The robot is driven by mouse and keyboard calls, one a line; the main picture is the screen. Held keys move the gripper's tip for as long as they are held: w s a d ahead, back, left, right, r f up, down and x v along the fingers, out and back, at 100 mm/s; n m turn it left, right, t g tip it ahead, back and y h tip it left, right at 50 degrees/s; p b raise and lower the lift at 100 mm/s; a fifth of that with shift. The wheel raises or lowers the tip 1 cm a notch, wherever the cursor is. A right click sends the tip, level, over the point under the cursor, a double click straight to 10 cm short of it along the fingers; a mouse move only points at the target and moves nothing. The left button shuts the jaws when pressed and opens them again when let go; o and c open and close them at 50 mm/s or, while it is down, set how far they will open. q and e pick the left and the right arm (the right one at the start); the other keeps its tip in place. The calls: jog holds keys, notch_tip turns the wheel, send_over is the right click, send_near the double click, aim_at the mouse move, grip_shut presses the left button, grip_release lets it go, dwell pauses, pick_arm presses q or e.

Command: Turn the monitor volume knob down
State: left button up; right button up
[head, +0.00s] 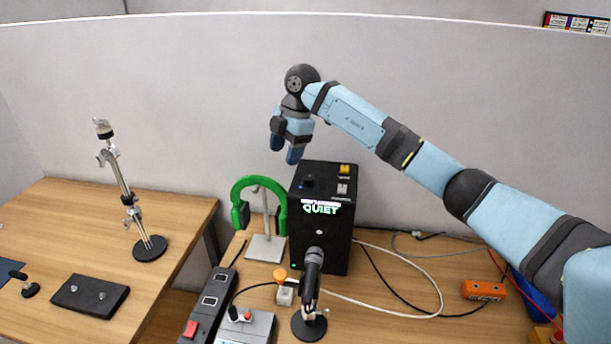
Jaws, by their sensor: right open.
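The black monitor box (338,250) stands upright on the right-hand desk, with a lit green QUIET sign on its front. A dark round knob (308,181) sits on the left of its top face; I cannot tell for sure that it is the volume knob, nor how far it is turned. A small pale round part (319,232) shows on the front below the sign. My right gripper (286,149) is open and empty, pointing down, above and slightly left of the box top, apart from it. My left gripper is not in view.
A yellow button (344,170) and a pale switch (342,188) share the box top. Green headphones (241,200) hang on a stand close left. A microphone (312,275) stands in front. Cables and an orange box (484,290) lie to the right. A grey partition rises behind.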

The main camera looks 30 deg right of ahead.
aim_at(308, 177)
jog(key=d+r+m+h, duration=0.3)
jog(key=d+r, duration=0.1)
jog(key=d, duration=0.2)
jog(key=shift+g, duration=0.3)
jog(key=f+p, duration=0.1)
jog(key=f, duration=0.5)
jog(key=f+p, duration=0.1)
jog(key=f, duration=0.5)
jog(key=shift+w+d+f+p, duration=0.15)
jog(key=shift+w+f+p, duration=0.05)
jog(key=shift+p, duration=0.1)
jog(key=shift+f, duration=0.7)
jog(key=c, duration=0.9)
jog(key=shift+n, duration=0.3)
jog(key=shift+c, duration=0.2)
